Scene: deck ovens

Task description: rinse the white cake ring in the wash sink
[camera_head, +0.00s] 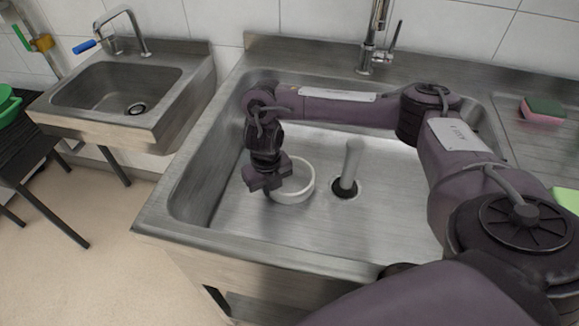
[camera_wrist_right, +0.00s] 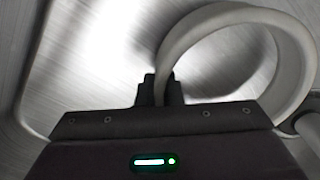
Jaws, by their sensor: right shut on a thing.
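The white cake ring (camera_head: 308,181) is inside the large steel wash sink (camera_head: 240,213), toward its left side. My right gripper (camera_head: 270,190) points down into the basin and is shut on the ring's left wall. In the right wrist view, the fingers (camera_wrist_right: 160,90) pinch the wall of the ring (camera_wrist_right: 290,50), which extends to the right. Whether the ring touches the sink floor I cannot tell. My left gripper is not in view.
A grey upright pipe (camera_head: 350,165) stands in the drain just right of the ring. A tap (camera_head: 375,45) rises behind the sink. A sponge (camera_head: 543,110) lies on the drainboard at right. A smaller hand sink (camera_head: 125,90) is at left.

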